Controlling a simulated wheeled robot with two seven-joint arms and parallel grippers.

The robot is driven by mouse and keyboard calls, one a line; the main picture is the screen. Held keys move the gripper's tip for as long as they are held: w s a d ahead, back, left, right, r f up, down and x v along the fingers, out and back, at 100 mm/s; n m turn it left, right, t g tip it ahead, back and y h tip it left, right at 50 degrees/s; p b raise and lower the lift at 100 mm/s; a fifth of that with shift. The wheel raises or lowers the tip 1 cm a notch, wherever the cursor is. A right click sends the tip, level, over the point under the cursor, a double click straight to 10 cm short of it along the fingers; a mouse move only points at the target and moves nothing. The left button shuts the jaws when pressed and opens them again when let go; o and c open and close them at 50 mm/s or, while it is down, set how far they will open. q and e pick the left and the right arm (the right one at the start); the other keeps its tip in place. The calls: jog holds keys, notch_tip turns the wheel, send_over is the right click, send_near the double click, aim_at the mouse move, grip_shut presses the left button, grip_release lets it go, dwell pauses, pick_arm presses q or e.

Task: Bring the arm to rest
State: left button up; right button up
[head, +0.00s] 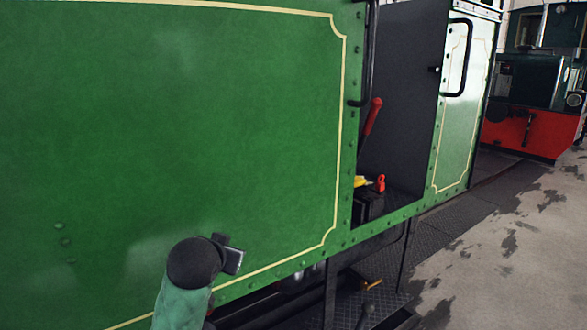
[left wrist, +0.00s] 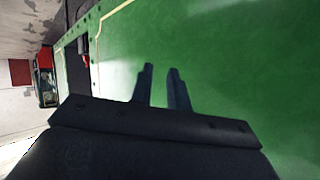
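My left arm comes up from the lower left in the head view. Its left gripper (head: 231,258) is in front of the green side panel of the steam tram (head: 180,110). I cannot tell from the head view whether it touches the panel. In the left wrist view the two dark fingers of the left gripper (left wrist: 161,68) stand apart with a narrow gap. Nothing shows between them, and the green panel (left wrist: 230,60) fills the background. My right gripper is in neither view.
An open doorway right of the panel shows a red lever (head: 371,117) and a black box (head: 368,206). A black handrail (head: 459,60) is beyond it. A step (head: 350,305) sticks out below. Concrete floor (head: 500,260) is clear at right; a red-fronted vehicle (head: 525,128) stands behind.

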pick_arm(q)
jog(key=s+f+g, duration=0.2)
jog(key=s+f, duration=0.3)
jog(key=f, duration=0.4)
jog(key=s+a+f+n+g, duration=0.1)
jog(key=s+f+g, duration=0.1)
jog(key=s+f, duration=0.5)
jog(key=s+f+g, duration=0.1)
jog(key=s+f, duration=0.3)
jog(key=f, duration=0.7)
jog(key=s+f+g, duration=0.2)
jog(key=s+f, duration=0.6)
jog(key=s, duration=0.3)
jog(key=s+f+g, duration=0.3)
jog(key=s+f, duration=0.4)
jog(key=s, duration=0.5)
jog(key=shift+d+f+n+g, duration=0.3)
jog(key=shift+f+n, duration=0.1)
